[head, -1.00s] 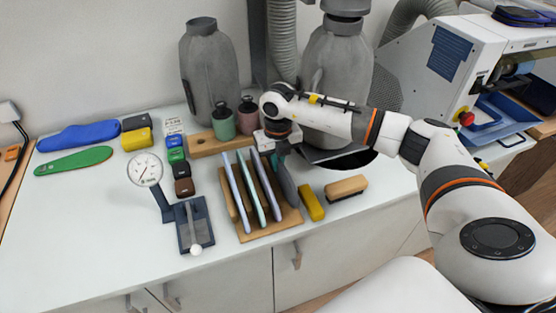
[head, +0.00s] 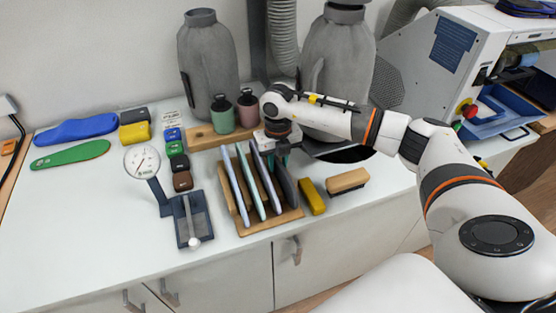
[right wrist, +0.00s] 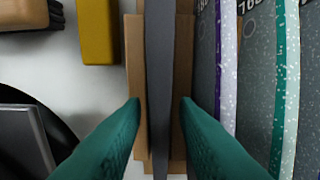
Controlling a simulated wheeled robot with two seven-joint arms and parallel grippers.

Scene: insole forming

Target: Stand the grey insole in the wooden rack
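The grey insole (head: 285,183) stands upright on edge in the rightmost part of the wooden rack (head: 272,226). In the right wrist view the insole (right wrist: 160,70) shows as a narrow grey strip over the tan rack (right wrist: 134,65). My right gripper (head: 281,158) is above the insole. Its green fingertips (right wrist: 160,106) lie on either side of the insole with a small gap at each side, so it is open around it. My left gripper is not in view.
Several other insoles (head: 249,180) stand in the rack to the left. A yellow block (head: 312,196) and a wooden brush (head: 347,181) lie to the right. A dial gauge (head: 142,162) stands left.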

